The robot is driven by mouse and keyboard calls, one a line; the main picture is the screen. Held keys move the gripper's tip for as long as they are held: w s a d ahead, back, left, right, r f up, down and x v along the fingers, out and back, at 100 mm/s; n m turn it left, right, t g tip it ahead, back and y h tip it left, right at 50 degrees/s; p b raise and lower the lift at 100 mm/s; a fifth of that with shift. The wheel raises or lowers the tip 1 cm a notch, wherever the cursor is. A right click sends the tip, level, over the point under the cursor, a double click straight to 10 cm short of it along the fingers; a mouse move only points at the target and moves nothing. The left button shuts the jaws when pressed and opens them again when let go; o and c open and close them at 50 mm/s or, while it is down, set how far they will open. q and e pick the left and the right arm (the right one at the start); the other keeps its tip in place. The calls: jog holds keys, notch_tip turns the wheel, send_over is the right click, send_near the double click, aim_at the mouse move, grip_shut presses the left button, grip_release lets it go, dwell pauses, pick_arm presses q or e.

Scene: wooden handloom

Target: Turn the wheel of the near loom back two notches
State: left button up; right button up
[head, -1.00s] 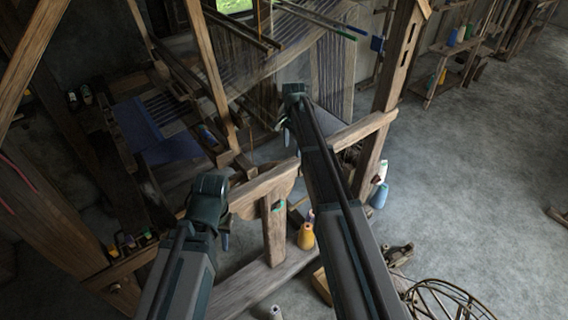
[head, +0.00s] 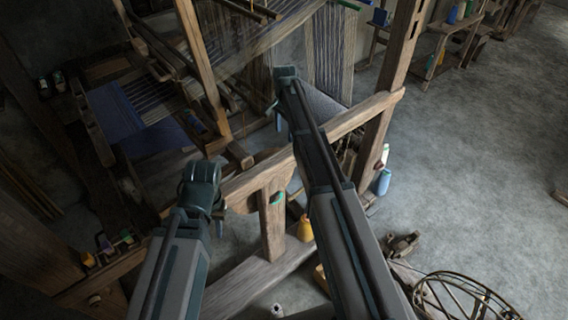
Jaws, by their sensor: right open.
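The near loom (head: 350,124) is a wooden frame with upright posts, a front rail and stretched warp threads. A rounded wooden piece (head: 240,204) shows under the front rail, partly hidden by my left gripper; I cannot tell whether it is the wheel. No notches can be made out. My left gripper (head: 218,226) points down at the left end of the rail, its fingers mostly hidden behind its wrist. My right gripper (head: 276,112) is open and empty beyond the rail, near the warp. I cannot tell whether either touches the loom.
A blue cloth (head: 118,122) lies on the loom at left. A yellow cone (head: 305,229) and a blue bottle (head: 383,182) stand near the posts. A wire-like round reel (head: 462,296) stands at the lower right. The grey floor (head: 480,150) at right is mostly clear.

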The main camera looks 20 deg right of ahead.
jog(key=shift+f+b, duration=0.4)
jog(key=shift+f, duration=0.4)
notch_tip(320, 180, down, 14)
jog(key=b, duration=1.3)
jog(key=shift+r+b, duration=0.1)
jog(key=shift+b, duration=0.3)
grip_shut()
jog(key=shift+r, duration=0.1)
